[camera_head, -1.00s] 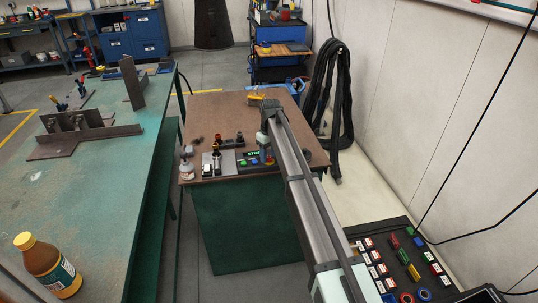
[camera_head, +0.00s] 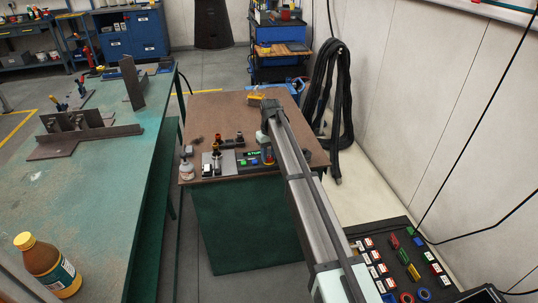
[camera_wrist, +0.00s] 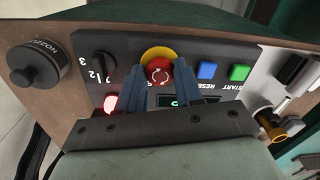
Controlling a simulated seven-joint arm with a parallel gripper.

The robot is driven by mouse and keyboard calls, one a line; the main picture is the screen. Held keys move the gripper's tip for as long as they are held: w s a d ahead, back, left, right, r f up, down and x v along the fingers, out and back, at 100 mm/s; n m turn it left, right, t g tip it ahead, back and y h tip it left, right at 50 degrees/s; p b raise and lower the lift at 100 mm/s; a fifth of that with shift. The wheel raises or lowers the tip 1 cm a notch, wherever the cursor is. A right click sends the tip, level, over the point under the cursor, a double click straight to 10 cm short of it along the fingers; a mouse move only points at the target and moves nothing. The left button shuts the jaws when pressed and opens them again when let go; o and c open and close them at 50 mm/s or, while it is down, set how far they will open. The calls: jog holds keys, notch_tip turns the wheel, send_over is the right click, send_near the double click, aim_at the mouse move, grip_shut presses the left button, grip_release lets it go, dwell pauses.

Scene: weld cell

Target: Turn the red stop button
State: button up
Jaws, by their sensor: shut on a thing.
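The red stop button (camera_wrist: 159,72) shows in the wrist view, with white turn arrows on its face and a yellow collar (camera_wrist: 159,53) behind it. It sits on a dark control panel (camera_wrist: 97,43). My gripper (camera_wrist: 159,75) has its two blue-grey fingers on either side of the button, shut on it. In the head view my gripper (camera_head: 267,153) is at the right end of the panel on the brown table, and the arm hides much of that spot.
Beside the button are a blue reset button (camera_wrist: 207,71), a green start button (camera_wrist: 239,72), a numbered selector knob (camera_wrist: 103,61) and a lit red lamp (camera_wrist: 111,104). A nozzle container (camera_wrist: 37,62) stands at the left.

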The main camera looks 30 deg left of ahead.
jog(key=shift+m, duration=2.2)
jog(key=o, duration=1.1)
jog(key=shift+c, duration=0.2)
notch_tip(320, 180, up, 14)
jog(key=shift+d, duration=0.2)
jog(key=shift+w+f, duration=0.1)
